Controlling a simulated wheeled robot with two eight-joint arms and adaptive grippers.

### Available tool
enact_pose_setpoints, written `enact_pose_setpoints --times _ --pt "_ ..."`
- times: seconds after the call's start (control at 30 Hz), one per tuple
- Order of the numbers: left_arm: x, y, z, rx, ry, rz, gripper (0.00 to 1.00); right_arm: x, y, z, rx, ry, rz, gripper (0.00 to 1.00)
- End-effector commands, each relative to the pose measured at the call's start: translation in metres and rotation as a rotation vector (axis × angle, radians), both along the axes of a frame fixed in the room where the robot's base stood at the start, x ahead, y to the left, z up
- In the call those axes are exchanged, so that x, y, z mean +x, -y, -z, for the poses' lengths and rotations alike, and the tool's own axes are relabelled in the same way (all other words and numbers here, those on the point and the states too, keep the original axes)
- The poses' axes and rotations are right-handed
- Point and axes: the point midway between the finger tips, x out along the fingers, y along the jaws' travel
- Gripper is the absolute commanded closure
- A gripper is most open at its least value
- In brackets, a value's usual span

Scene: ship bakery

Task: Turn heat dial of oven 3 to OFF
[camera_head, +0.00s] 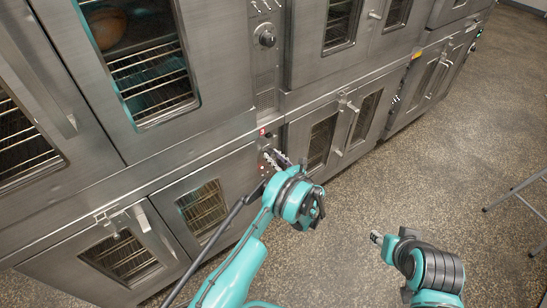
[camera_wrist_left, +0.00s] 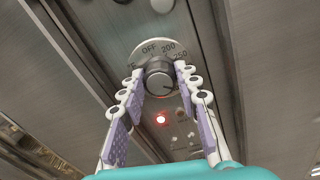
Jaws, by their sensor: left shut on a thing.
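The heat dial (camera_wrist_left: 160,78) of oven 3 is a round grey knob on a panel. Its scale reads OFF at the top left, then 200 and 250 to the right. The knob's pointer is too unclear to read. My left gripper (camera_wrist_left: 158,74) has its two purple-padded fingers on either side of the knob, shut on it. In the head view my left gripper (camera_head: 275,158) is at the panel below the red number 3 label (camera_head: 262,131) and hides the dial. My right gripper (camera_head: 378,238) is low over the floor, away from the ovens; its fingers are unclear.
A red light (camera_wrist_left: 160,119) glows below the dial. Another knob (camera_head: 267,39) is on the upper oven's panel. Steel ovens with glass doors and protruding handles (camera_head: 349,107) stand on both sides. The speckled floor (camera_head: 430,170) is open at the right, with a metal stand (camera_head: 515,192) at the edge.

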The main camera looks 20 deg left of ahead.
Motion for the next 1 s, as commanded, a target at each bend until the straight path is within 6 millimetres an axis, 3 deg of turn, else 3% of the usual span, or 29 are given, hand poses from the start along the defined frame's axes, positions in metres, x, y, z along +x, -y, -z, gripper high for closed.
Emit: enact_pose_setpoints --times 0.27,1.0 --pt "-0.0003 -0.0005 -0.0003 -0.088 0.112 0.000 0.97 0.0000 0.0000 0.0000 0.000 0.000 0.000 0.60" --pt "-0.0020 -0.0016 0.0000 -0.513 0.657 0.000 0.97 0.0001 0.0000 0.0001 0.000 0.000 0.000 0.60"
